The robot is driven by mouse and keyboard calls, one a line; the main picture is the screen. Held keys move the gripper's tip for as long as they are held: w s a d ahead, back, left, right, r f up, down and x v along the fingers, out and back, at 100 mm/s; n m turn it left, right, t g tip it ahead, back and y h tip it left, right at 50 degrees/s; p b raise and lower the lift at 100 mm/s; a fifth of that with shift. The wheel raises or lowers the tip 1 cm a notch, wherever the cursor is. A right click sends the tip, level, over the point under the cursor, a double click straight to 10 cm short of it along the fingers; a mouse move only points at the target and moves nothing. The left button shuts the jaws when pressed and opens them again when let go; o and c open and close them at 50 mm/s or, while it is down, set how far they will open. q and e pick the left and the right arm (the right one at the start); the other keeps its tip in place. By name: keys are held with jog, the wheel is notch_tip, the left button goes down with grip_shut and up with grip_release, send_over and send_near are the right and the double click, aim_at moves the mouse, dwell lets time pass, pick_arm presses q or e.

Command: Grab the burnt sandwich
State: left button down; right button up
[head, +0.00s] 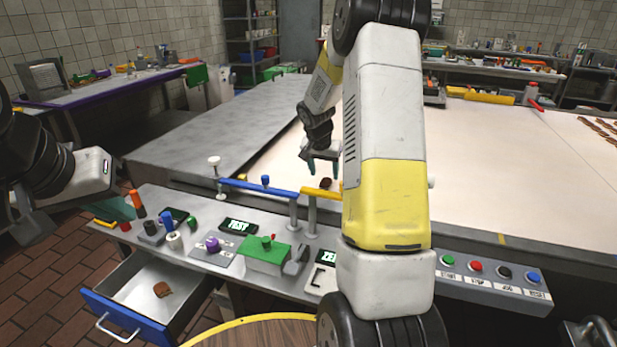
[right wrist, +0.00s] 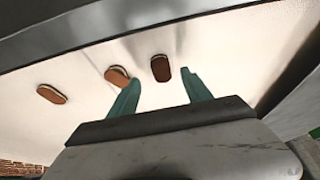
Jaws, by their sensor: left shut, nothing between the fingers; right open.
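In the right wrist view, a very dark, burnt-looking sandwich (right wrist: 161,68) lies on the pale belt, ahead of and between my right gripper's fingers. Two lighter brown sandwiches (right wrist: 117,76) (right wrist: 52,94) lie to its left; the nearer one is beside the left finger. My right gripper (head: 323,168) is open and empty above the belt (head: 480,150). In the head view one dark sandwich (head: 325,183) shows just below it; my right arm hides part of the belt. My left gripper (head: 122,210) is shut and empty at the left, near the control desk.
The control desk (head: 205,203) has knobs, displays and a green box (head: 264,258). A blue rail (head: 258,189) and yellow rail (head: 320,192) stand by the belt's near edge. An open blue drawer (head: 112,312) holds a brown piece (head: 162,289). More sandwiches (head: 600,125) lie far right.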

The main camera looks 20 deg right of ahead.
aim_at(325, 183)
jog(key=x, duration=0.4)
jog(key=shift+w+f, duration=0.2)
jog(key=shift+f, duration=0.15)
grip_shut()
